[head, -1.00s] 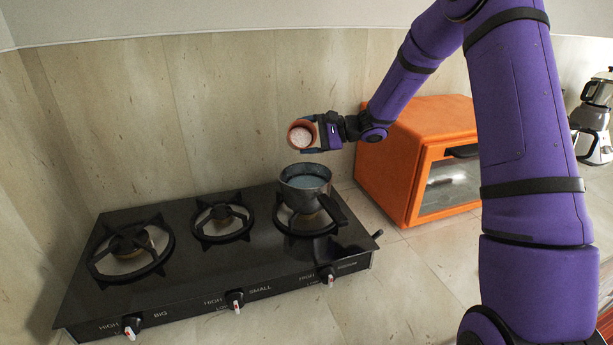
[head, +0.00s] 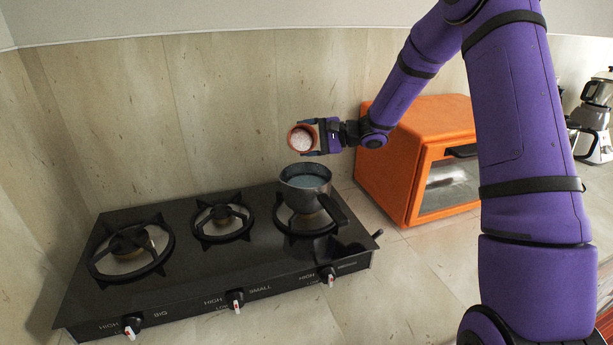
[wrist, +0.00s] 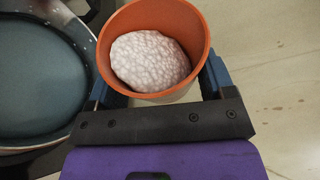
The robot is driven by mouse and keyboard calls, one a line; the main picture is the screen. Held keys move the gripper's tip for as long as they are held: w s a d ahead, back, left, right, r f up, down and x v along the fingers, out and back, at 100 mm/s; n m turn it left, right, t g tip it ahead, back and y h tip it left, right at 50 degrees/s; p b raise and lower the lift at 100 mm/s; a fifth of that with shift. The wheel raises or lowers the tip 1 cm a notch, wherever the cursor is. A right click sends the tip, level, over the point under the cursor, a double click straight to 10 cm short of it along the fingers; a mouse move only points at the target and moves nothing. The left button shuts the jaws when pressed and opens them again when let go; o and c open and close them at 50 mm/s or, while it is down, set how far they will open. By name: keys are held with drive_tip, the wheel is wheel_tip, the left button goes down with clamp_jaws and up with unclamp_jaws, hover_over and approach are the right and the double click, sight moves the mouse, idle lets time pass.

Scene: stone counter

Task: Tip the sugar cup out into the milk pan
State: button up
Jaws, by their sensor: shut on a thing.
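The sugar cup (head: 293,146) is an orange cup with white, grainy sugar inside. My gripper (head: 312,138) is shut on it and holds it in the air above the pan. In the head view the cup's mouth faces the camera, tilted, with the sugar still in it. In the wrist view the cup (wrist: 200,62) sits between the two blue fingers (wrist: 160,75). The milk pan (head: 306,182) is a grey pan on the right burner with bluish liquid inside. In the wrist view the pan (wrist: 40,80) lies to the left of the cup, partly cut off.
The black three-burner stove (head: 185,255) has two empty burners to the left. An orange toaster oven (head: 400,165) stands right of the pan, behind my arm. A coffee machine (head: 594,118) is at the far right. The pan's dark handle (head: 333,209) points toward the front right.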

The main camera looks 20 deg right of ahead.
sight(310, 149)
drive_tip(key=shift+s+f+n+t, duration=0.15)
drive_tip(key=shift+f+n+t, duration=0.15)
drive_tip(key=shift+n, duration=0.3)
idle(0.3)
drive_tip(key=shift+s+a+r+n+y, duration=0.1)
drive_tip(key=shift+s+r+n+y, duration=0.3)
drive_tip(key=shift+s+n, duration=0.3)
idle(0.6)
drive_tip(key=shift+s+r+n+t+y+p, duration=0.3)
drive_tip(key=shift+n+t+p, duration=0.1)
drive_tip(key=shift+n+t, duration=0.25)
idle(0.7)
drive_tip(key=shift+s+f+n+y+p, duration=0.35)
drive_tip(key=shift+f+n, duration=0.2)
drive_tip(key=shift+n, duration=0.3)
idle(0.5)
drive_tip(key=shift+s+r+n+y, duration=0.25)
drive_tip(key=shift+r+n, duration=0.65)
drive_tip(key=shift+r, duration=0.05)
idle(0.4)
drive_tip(key=shift+s+a+r+n+y+p, duration=0.15)
drive_tip(key=shift+s+n+y+p, duration=0.35)
drive_tip(key=shift+n, duration=0.7)
idle(0.5)
